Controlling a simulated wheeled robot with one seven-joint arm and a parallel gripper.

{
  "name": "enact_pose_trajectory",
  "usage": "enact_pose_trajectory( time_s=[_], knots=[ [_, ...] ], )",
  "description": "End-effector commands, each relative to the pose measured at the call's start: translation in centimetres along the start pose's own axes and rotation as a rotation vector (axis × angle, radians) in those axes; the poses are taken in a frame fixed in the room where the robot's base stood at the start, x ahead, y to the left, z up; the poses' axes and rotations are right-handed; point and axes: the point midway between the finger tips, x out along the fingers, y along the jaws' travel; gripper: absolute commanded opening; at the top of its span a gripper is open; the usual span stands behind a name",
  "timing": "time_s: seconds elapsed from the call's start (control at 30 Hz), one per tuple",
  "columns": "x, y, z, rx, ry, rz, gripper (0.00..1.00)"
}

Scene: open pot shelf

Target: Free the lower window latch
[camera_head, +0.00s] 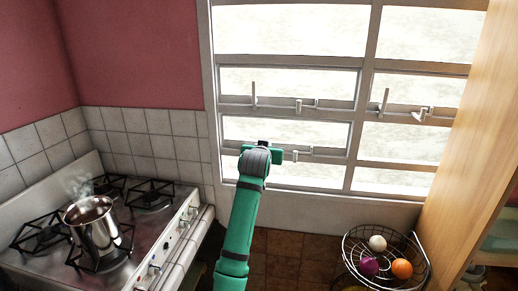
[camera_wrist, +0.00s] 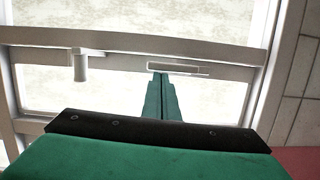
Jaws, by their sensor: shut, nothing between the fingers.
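The lower window frame (camera_head: 330,170) is pale grey and sits in the window's lower left part. In the wrist view its rail crosses the picture, with a short stubby peg (camera_wrist: 80,66) at left and a flat, narrow latch bar (camera_wrist: 180,68) nearer the middle. The peg also shows in the head view (camera_head: 309,152), just right of my gripper. My gripper (camera_wrist: 160,76) is shut and empty, with its green fingertips at the left end of the latch bar. I cannot tell whether they touch. In the head view my wrist hides the fingertips and the latch bar.
Upper panes have upright handles (camera_head: 254,94) and (camera_head: 384,101). A steaming steel pot (camera_head: 92,232) stands on the stove (camera_head: 150,235) at left. A wire basket (camera_head: 350,255) with several round items stands at lower right, beside a wooden cabinet (camera_head: 470,140).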

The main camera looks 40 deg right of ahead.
Motion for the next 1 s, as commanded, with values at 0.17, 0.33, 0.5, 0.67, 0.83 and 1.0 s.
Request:
enact_pose_trajectory(
  time_s=[0.17,0.33,0.5,0.67,0.83,1.0],
  knots=[
    [0.1,0.0,0.1,0.0,-0.002,0.0,0.0],
    [0.1,0.1,0.1,-0.001,-0.003,0.001,0.0],
    [-0.2,-0.1,-0.8,0.0,0.0,0.0,0.0],
    [-0.8,-0.3,-3.0,0.001,0.002,-0.002,0.0],
    [-2.8,-0.6,-3.8,-0.001,0.001,-0.004,0.0],
    [-5.8,-0.6,-3.8,-0.001,0.002,-0.003,0.0]
  ],
)
